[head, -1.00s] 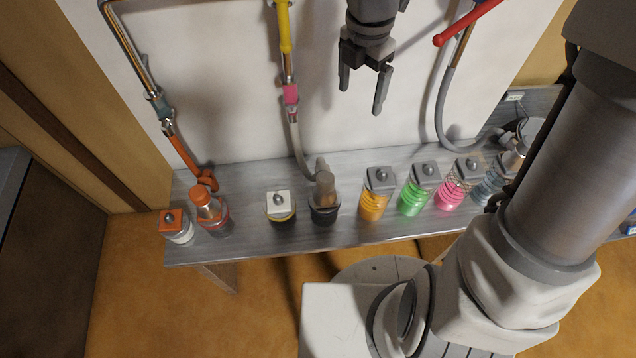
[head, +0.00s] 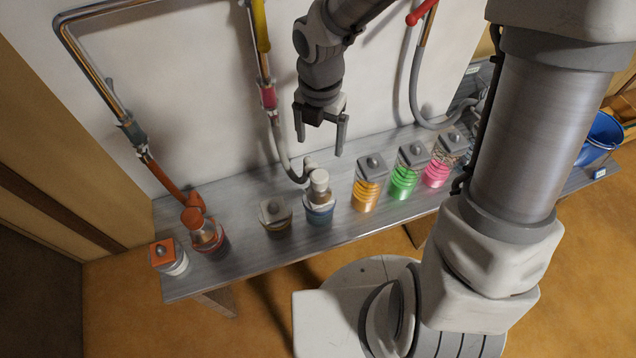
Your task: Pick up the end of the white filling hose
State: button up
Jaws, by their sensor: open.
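The white filling hose (head: 280,148) looks pale grey-white. It hangs from a pink fitting on the wall pipe and curves to the right near the bottom. The gap in depth is hard to judge.
A grey bench (head: 235,204) carries several jars. A grey hose (head: 414,94) hangs at right. Jars with orange (head: 367,191), green (head: 404,181) and pink (head: 437,172) contents stand right of the gripper.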

aim_at(320, 173)
notch_tip(320, 173, down, 13)
jog(key=shift+d+f+b, duration=0.1)
jog(key=shift+b, duration=1)
grip_shut()
